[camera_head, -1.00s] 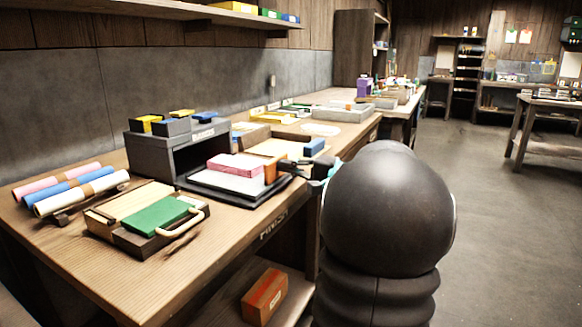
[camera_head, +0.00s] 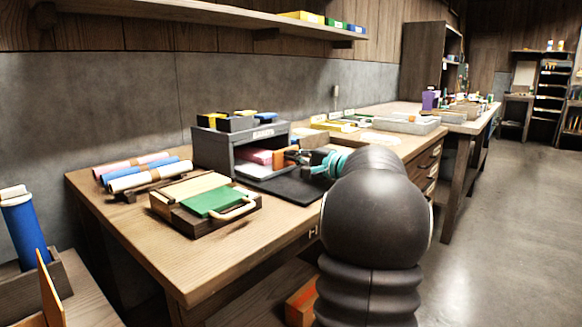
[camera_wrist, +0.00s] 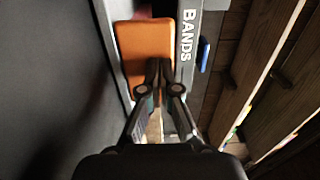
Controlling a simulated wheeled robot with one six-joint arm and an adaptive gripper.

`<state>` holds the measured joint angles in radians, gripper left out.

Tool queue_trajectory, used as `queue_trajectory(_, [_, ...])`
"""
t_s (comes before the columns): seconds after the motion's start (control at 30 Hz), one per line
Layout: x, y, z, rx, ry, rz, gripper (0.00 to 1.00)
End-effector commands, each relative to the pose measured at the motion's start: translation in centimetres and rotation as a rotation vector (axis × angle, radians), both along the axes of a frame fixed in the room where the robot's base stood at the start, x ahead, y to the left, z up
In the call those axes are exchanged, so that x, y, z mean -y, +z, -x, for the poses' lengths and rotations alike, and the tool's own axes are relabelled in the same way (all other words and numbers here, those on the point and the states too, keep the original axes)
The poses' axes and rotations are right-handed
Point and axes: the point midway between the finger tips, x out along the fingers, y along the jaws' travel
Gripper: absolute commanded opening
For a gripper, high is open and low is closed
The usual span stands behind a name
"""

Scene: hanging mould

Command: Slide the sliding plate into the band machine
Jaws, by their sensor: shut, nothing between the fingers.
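The band machine (camera_head: 215,150) is a grey open-fronted box lettered BANDS on the left bench; its lettered edge also shows in the wrist view (camera_wrist: 188,30). The sliding plate (camera_head: 253,171) shows as a pale strip inside its opening, carrying a pink block (camera_head: 258,156). An orange upright block (camera_head: 281,158) stands at the plate's near end, at the mouth of the machine, and fills the upper middle of the wrist view (camera_wrist: 140,50). My gripper (camera_head: 293,156) is shut and empty, its tips at the orange block's face (camera_wrist: 160,64). Exact contact is hard to tell.
A black base (camera_head: 290,187) extends bare in front of the machine. A green-topped box with a pale handle (camera_head: 212,200) and several rolls (camera_head: 145,172) lie to the left. Small coloured boxes (camera_head: 240,118) stand on the machine. Floor at right is clear.

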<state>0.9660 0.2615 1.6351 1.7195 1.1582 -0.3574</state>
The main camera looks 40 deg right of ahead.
Motion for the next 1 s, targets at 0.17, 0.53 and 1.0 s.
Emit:
queue_trajectory(0.17, [0.4,-0.2,-2.2,0.000,-0.014,-0.001,0.00])
queue_trajectory(0.53, [0.1,0.0,-4.1,0.000,-0.015,0.000,0.00])
queue_trajectory(1.0, [-0.2,0.1,-4.0,0.004,-0.008,0.000,0.00])
